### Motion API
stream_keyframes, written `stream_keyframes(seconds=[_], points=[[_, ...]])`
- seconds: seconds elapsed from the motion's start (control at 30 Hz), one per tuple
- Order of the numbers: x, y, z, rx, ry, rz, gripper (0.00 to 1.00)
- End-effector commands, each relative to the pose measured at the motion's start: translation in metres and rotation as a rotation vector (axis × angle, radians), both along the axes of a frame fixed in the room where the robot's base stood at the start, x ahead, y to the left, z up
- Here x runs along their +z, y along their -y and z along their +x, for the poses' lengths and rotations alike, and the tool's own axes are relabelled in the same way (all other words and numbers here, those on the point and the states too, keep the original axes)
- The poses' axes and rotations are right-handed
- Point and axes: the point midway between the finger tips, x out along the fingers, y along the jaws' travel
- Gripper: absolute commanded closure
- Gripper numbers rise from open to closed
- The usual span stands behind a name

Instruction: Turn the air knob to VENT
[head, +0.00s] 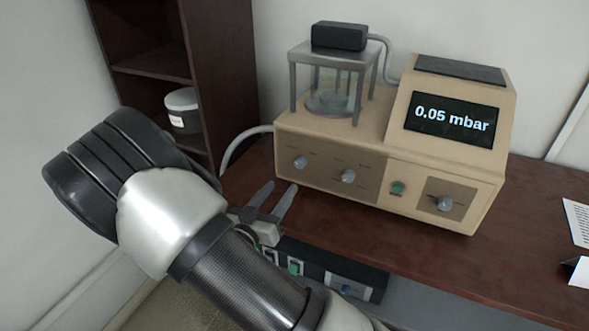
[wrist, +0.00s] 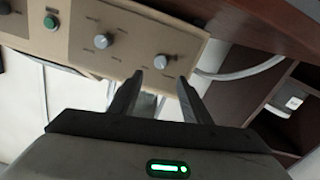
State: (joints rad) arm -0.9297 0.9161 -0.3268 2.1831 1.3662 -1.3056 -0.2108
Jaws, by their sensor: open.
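A beige vacuum unit (head: 395,130) stands on the brown bench, and its display (head: 451,117) reads 0.05 mbar. Its front has a left knob (head: 300,162), a middle knob (head: 348,176) and a right knob (head: 445,203). The labels are too small to read, so I cannot tell which is the air knob. My gripper (head: 282,186) is open and empty, just in front of and below the left knob. In the wrist view, which is turned over, that left knob (wrist: 161,62) shows just beyond the gap between my fingertips (wrist: 160,78), apparently not touching them. The middle knob (wrist: 101,41) lies to its left.
A green button (head: 397,187) sits between the middle and right knobs. A glass chamber (head: 333,92) with a black block on top stands on the unit. A hose (head: 236,147) runs from its left side. A dark shelf (head: 215,65) stands left; a switch box (head: 325,270) hangs below the bench.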

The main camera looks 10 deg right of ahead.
Motion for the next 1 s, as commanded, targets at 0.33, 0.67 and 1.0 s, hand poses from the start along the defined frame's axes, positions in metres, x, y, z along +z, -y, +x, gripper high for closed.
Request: stream_keyframes(seconds=[0.33,0.67,1.0], points=[[0.000,0.044,0.059,-0.002,0.001,0.001,0.57],[0.000,0.060,0.084,0.001,0.000,0.001,0.57],[0.000,0.061,0.084,0.001,0.000,0.001,0.70]])
